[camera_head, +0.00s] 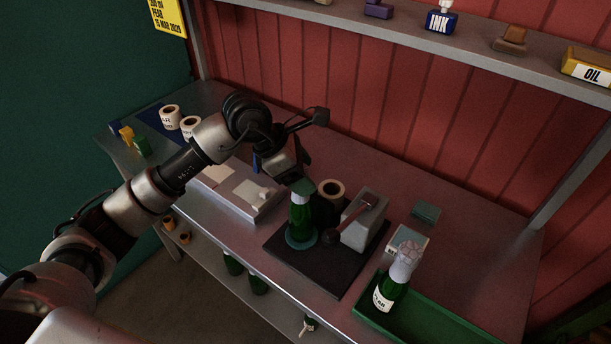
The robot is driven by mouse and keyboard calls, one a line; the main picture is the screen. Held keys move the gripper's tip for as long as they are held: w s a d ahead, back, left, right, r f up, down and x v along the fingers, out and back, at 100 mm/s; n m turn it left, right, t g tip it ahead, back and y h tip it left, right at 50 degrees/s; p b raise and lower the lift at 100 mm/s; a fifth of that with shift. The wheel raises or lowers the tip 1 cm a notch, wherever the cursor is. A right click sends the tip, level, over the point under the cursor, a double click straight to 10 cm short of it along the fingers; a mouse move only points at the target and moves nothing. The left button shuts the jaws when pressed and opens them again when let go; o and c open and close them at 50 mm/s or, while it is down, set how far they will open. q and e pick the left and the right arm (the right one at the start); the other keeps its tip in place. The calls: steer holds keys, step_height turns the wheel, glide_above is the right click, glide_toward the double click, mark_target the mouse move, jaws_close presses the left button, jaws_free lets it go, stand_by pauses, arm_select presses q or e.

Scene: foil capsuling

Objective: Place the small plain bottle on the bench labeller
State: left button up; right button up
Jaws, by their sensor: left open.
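A small green bottle (300,222) with no label visible stands upright on the round teal pad (301,243) of the bench labeller. The labeller has a dark base plate (328,278), a grey block (364,222) with a red-knobbed lever, and a pale roll (331,189) behind the bottle. My left gripper (297,172) is open and tilted just above and behind the bottle's top. The dark fingers partly blend with the labeller, so I cannot tell whether they touch the bottle. My right gripper is not in view.
A labelled green bottle (387,293) with a pale foil top stands at the green tray (440,323) on the right. White label rolls (170,117) stand at the back left. A shelf (470,60) holds ink and oil containers. More bottles (258,284) are below the bench.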

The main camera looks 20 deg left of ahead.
arm_select(q)
steer(key=b+v, duration=0.2)
steer(key=v, duration=0.8)
steer(key=shift+a+r, duration=0.2)
steer(key=shift+r, duration=0.05)
steer(key=shift+s, duration=0.1)
